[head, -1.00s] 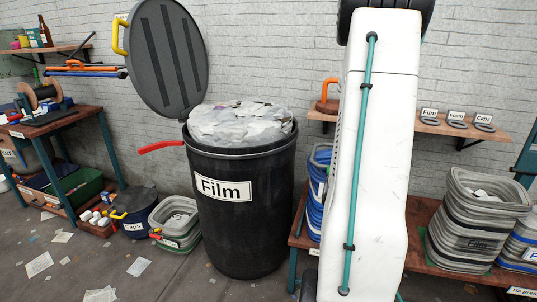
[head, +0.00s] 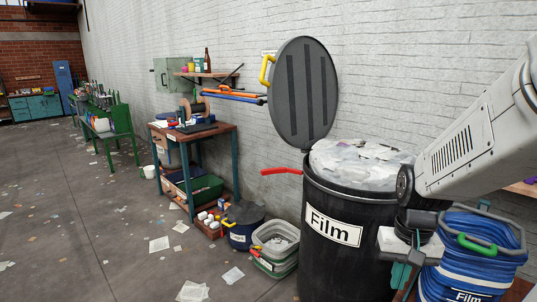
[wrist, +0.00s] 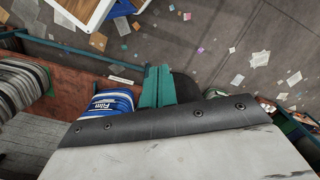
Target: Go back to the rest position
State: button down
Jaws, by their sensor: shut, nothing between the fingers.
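My gripper (head: 402,278) shows at the lower right of the head view, at the end of my grey-white arm. Its teal fingers point down in front of the black film bin (head: 335,262). In the wrist view my gripper (wrist: 158,86) has its teal fingers together with nothing between them. It hangs above the floor, beside a blue-and-white stack labelled Film (wrist: 108,103). Part of the stack is hidden by the dark edge of my wrist.
The film bin is full, with its grey lid (head: 306,90) raised. A blue tub stack (head: 470,255) stands right of my gripper. A workbench (head: 205,140), a dark lidded tub (head: 241,228) and grey tubs (head: 275,240) stand left. The floor (head: 90,230) at left is open, with scattered paper.

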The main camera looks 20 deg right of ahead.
jog(key=s+a+r+n+t, duration=0.1)
jog(key=s+a+r+n, duration=0.1)
jog(key=a+r, duration=0.3)
jog(key=s+a+r+n, duration=0.2)
jog(key=a+r+n, duration=0.2)
jog(key=a, duration=0.5)
notch_tip(320, 180, up, 2)
jog(key=shift+s+r+n+t, duration=0.2)
jog(key=shift+s+n+t, duration=0.1)
jog(key=shift+t, duration=0.1)
